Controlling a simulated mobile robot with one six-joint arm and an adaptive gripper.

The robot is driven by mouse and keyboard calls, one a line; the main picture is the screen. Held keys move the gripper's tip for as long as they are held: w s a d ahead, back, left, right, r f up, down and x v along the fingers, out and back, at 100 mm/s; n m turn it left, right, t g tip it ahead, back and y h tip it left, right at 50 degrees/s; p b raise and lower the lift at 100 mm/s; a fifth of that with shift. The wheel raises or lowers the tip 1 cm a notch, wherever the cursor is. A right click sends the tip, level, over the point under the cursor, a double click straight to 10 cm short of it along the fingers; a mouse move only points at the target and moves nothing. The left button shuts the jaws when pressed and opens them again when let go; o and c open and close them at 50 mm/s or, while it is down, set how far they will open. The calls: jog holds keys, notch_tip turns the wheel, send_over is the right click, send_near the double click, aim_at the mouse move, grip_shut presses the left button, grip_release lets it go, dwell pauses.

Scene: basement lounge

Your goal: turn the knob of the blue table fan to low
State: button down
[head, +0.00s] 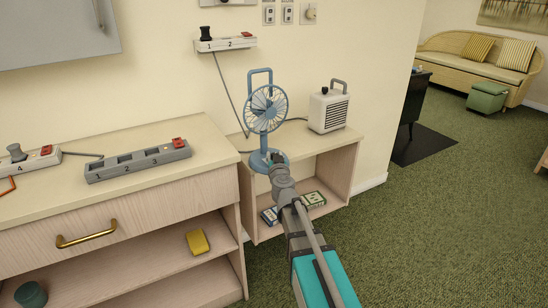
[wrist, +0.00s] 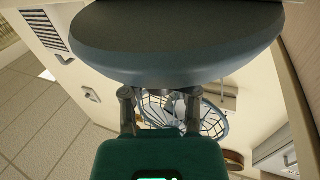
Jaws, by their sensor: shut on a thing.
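The blue table fan (head: 266,108) stands upright on the low shelf unit, with its round base (head: 256,160) near the front edge. My gripper (head: 277,160) is at the front right of this base and shut. In the wrist view, the dark blue rounded base (wrist: 180,45) fills the top, and the fan's wire cage (wrist: 213,122) shows beyond the fingers. My gripper (wrist: 160,98) has its two fingers up against the base's edge, with the tips hidden. The knob itself is hidden in both views, so its setting cannot be read.
A white heater (head: 328,110) stands right of the fan on the shelf unit (head: 340,141). A grey power strip (head: 138,163) lies on the dresser at left. Another strip (head: 225,44) is on the wall, with a cord hanging behind the fan. Green carpet at right is clear.

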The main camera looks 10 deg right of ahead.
jog(key=shift+m+h, duration=0.4)
jog(key=shift+h, duration=0.4)
jog(key=shift+c, duration=1.8)
grip_release()
jog(key=shift+s, duration=0.1)
jog(key=s+a, duration=0.1)
jog(key=s, duration=0.6)
jog(key=shift+s+a, duration=0.1)
